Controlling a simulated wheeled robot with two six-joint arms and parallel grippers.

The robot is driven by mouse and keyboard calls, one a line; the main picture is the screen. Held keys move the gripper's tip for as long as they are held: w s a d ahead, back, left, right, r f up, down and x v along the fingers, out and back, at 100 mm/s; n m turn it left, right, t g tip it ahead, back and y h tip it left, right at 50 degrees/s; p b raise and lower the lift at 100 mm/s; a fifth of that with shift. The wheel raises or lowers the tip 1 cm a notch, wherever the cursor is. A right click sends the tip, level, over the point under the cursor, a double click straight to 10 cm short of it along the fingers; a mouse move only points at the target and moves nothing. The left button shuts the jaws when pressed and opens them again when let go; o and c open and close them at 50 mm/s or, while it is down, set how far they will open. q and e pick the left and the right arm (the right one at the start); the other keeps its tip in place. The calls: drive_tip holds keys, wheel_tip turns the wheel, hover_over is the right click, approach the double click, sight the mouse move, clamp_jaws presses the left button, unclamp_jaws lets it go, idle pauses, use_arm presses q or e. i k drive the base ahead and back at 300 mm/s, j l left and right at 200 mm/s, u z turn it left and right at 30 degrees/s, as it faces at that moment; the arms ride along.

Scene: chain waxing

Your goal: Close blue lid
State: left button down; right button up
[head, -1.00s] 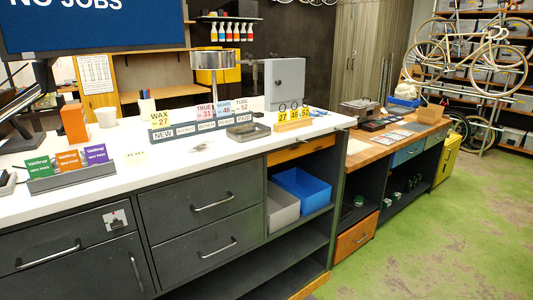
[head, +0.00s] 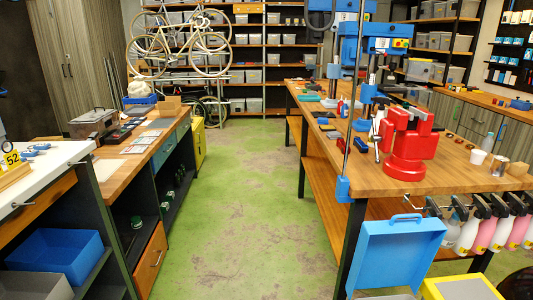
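A blue lid (head: 396,255) with a handle on its upper edge stands raised at the lower right of the head view, in front of the right workbench. It looks open, with its shallow inner side facing me. Its lower edge meets a pale thing at the bottom of the picture, and what it is hinged to is mostly cut off. Neither of my grippers is in view.
A yellow box (head: 487,287) sits right of the lid, partly cut off. Green floor (head: 240,220) is clear between the benches. A blue bin (head: 55,255) sits on the left shelf.

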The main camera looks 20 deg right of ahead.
sight(393, 252)
drive_tip(key=i+z, duration=0.15)
drive_tip(key=z, duration=0.3)
drive_tip(key=i+j+z, duration=0.1)
drive_tip(key=z, duration=0.3)
drive_tip(key=i+j+z, duration=0.1)
drive_tip(key=z, duration=0.35)
drive_tip(key=i+j+z, duration=0.1)
drive_tip(key=z, duration=0.35)
drive_tip(key=j+z, duration=0.25)
drive_tip(key=z, duration=0.15)
drive_tip(key=i, duration=0.05)
